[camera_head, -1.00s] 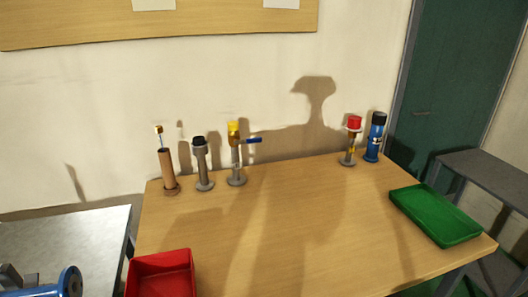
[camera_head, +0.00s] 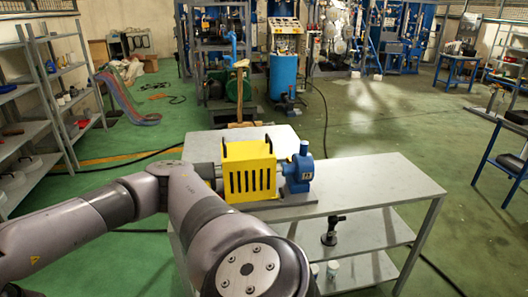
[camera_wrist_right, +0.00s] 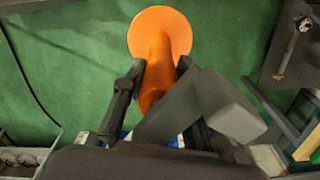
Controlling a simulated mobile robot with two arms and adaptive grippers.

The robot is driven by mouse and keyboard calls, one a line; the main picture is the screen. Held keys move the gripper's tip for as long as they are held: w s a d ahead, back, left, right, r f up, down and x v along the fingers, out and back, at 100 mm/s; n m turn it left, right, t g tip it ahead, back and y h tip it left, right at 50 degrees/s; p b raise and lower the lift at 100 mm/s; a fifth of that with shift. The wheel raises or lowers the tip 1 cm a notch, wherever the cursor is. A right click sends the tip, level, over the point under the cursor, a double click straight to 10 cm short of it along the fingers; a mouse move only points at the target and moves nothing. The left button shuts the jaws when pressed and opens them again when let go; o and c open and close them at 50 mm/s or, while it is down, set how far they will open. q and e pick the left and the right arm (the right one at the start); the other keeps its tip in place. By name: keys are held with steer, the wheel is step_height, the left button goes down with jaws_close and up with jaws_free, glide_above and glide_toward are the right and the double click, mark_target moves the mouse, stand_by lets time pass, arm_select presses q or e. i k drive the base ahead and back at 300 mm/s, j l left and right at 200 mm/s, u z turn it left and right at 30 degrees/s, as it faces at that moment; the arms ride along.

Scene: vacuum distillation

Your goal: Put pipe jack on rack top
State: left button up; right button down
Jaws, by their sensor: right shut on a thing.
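In the right wrist view my right gripper (camera_wrist_right: 156,76) is shut on an orange part (camera_wrist_right: 160,32) with a round flange and a cylindrical stem, apparently the pipe jack. The flange is at the far end, above green floor; the stem's near end is partly hidden by the gripper. The right part of that top is bare. My left arm crosses the lower left of the head view; its gripper does not show. The right gripper is not in the head view.
Shelving (camera_head: 62,100) lines the left side. Blue equipment (camera_head: 284,75) stands behind. Green floor is open to the right of the rack.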

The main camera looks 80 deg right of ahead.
mark_target(368, 177)
steer(key=z, duration=1.8)
steer(key=i+l+z, duration=0.8)
steer(key=l+z, duration=0.15)
steer(key=i+l, duration=0.35)
steer(key=i, duration=0.2)
steer(key=i+l, duration=0.4)
steer(key=i, duration=0.2)
